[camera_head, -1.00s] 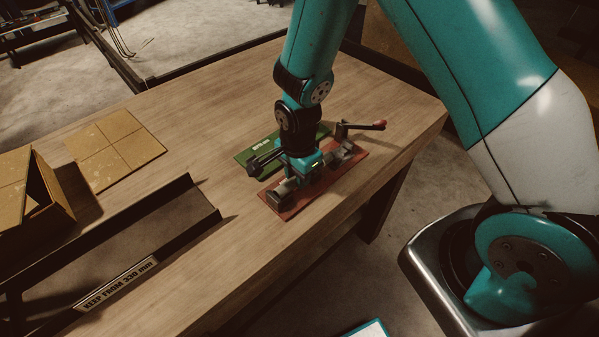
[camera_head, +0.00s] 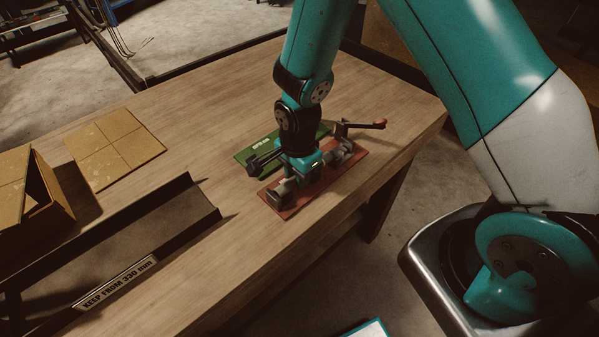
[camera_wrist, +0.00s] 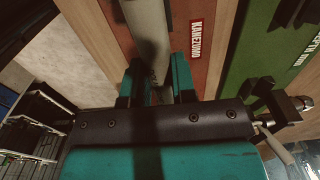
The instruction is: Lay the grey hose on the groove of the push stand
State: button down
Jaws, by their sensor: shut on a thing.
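My gripper (camera_head: 304,172) points down over a red base plate (camera_head: 289,210) that carries grey fittings and a lever with a red knob (camera_head: 380,123). In the wrist view the gripper (camera_wrist: 156,88) is shut on a pale grey hose (camera_wrist: 148,30), which runs away between the teal fingers above the red plate (camera_wrist: 203,60). In the head view the gripper hides most of the hose and the middle of the fixture. I cannot tell whether the hose touches the groove.
A green plate (camera_head: 250,155) with dark fittings lies directly beside the red one. A dark tray (camera_head: 190,210) labelled "KEEP FROM 330 mm", a flat tan board (camera_head: 115,150) and an open cardboard box (camera_head: 40,190) are on the left. The wooden table between is clear.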

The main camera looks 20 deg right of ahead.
jog(key=shift+f, duration=0.1)
dwell(0.3)
jog(key=c, duration=0.8)
grip_release()
jog(key=shift+c, duration=0.2)
jog(key=shift+r+p, duration=3.05)
jog(key=shift+r, duration=1)
